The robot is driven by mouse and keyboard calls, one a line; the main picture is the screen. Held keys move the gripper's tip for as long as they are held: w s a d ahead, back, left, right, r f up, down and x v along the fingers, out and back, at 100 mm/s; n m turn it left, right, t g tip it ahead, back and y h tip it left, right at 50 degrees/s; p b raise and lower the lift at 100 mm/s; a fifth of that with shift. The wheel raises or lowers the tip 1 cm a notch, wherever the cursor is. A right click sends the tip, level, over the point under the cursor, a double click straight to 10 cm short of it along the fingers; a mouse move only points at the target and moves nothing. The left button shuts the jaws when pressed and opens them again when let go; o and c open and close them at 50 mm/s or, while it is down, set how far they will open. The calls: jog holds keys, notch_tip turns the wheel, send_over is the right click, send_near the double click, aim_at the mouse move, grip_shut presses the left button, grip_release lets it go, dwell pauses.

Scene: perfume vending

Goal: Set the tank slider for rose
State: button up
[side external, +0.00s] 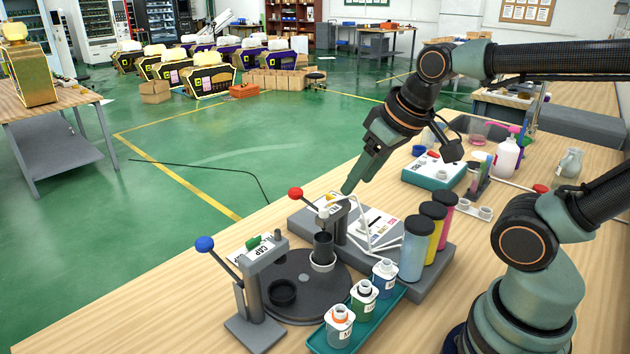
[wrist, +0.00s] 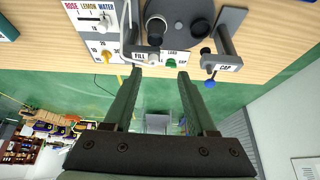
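The tank slider panel (wrist: 88,15) shows at the upper left of the wrist view, with ROSE, LEMON and WATER printed along one edge and a white knob (wrist: 103,26) on it. An orange-yellow round part (wrist: 106,55) sits beside the panel's scale. In the side view the white panel (side external: 374,222) lies on the grey base, in front of the blue (side external: 413,250), yellow (side external: 434,226) and pink (side external: 445,208) tanks. My gripper (wrist: 157,73) is open and empty, its fingers apart. In the side view my gripper (side external: 348,188) points down above the FILL station, left of the panel.
The FILL post has a red-ball lever (side external: 295,193). The CAP post has a blue-ball lever (side external: 204,243). A dark turntable (side external: 310,270) lies between them. A green tray (side external: 322,341) holds bottles at the front. White tubes (side external: 362,238) arch over the panel.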

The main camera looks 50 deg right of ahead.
jog(key=w+d+m+g, duration=0.1)
jog(key=d, duration=0.1)
jog(key=w+d+f+m+g, duration=0.1)
jog(key=w+d+m, duration=0.1)
jog(key=d, duration=0.1)
jog(key=w+d+m+g, duration=0.1)
jog(key=w+d+m, duration=0.1)
jog(key=shift+w+d+f+h, duration=0.1)
jog(key=shift+d+f+h, duration=0.2)
jog(key=shift+d+f, duration=0.1)
jog(key=w+d+f+m+g, duration=0.2)
jog(key=d+f+m, duration=0.2)
jog(key=d, duration=0.3)
jog(key=f, duration=1.2)
jog(key=shift+w+f, duration=0.25)
jog(key=shift+f, duration=0.1)
grip_shut()
